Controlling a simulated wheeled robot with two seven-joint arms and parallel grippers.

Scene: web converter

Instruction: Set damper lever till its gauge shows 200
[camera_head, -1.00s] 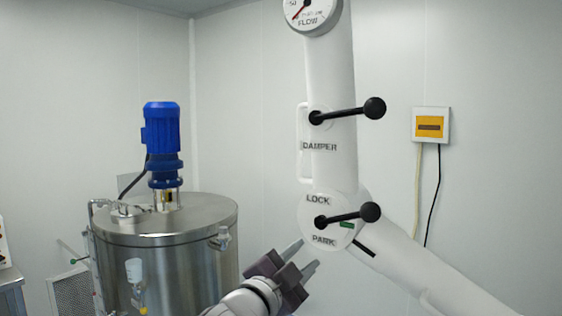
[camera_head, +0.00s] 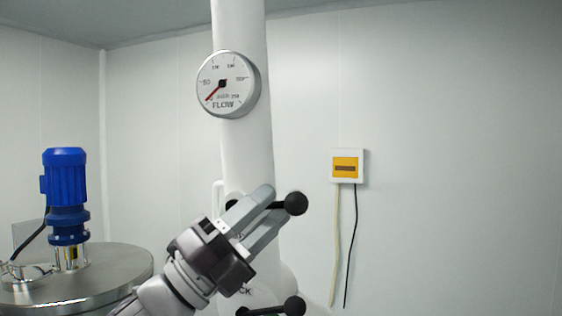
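The damper lever (camera_head: 280,205) is a black rod with a round knob on the white column; its pivot end is largely hidden behind my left gripper. The round FLOW gauge (camera_head: 240,84) sits above it, its red needle pointing to the lower left, below the 50 mark. My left gripper (camera_head: 271,207) is open at the lever, its two grey fingers apart. The rod shows between the fingertips and the knob; I cannot tell whether the fingers touch it. The DAMPER label is hidden. My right gripper is not in view.
A second black lever (camera_head: 275,309) is lower on the column (camera_head: 243,145), its label mostly hidden. A steel tank (camera_head: 115,282) with a blue motor (camera_head: 66,190) stands at left. A yellow and white wall box (camera_head: 346,166) with cables hangs at right.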

